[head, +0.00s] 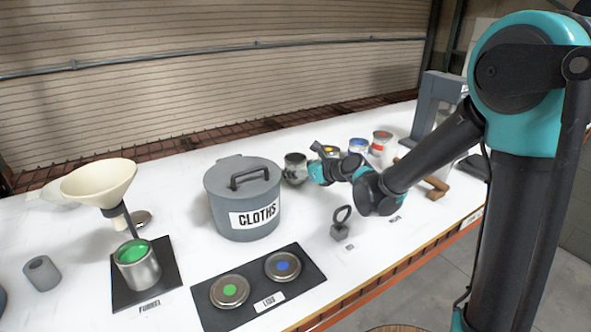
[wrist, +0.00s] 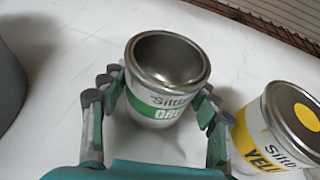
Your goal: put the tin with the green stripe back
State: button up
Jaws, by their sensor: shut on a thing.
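The tin with the green stripe (wrist: 165,80) stands upright on the white table between my gripper's fingers (wrist: 155,105). It has no lid, and its inside looks bare metal. In the head view the tin (head: 295,168) shows just left of my gripper (head: 312,168), which is shut on it. The yellow tin (wrist: 280,130), with a yellow-dotted lid, stands close to the right in the wrist view. A lid with a green dot (head: 230,290) lies on the dark lids mat (head: 265,311).
Blue (head: 358,147) and red (head: 381,143) tins stand to the right. The grey cloths bin (head: 243,180) is left of my gripper. A funnel (head: 98,183) stands above a tin with green content (head: 137,265). A ringed weight (head: 340,230) sits in front.

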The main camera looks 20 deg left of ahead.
jog(key=shift+f, duration=0.1)
jog(key=o, duration=1.3)
jog(key=shift+o, duration=0.2)
jog(key=v, duration=1.2)
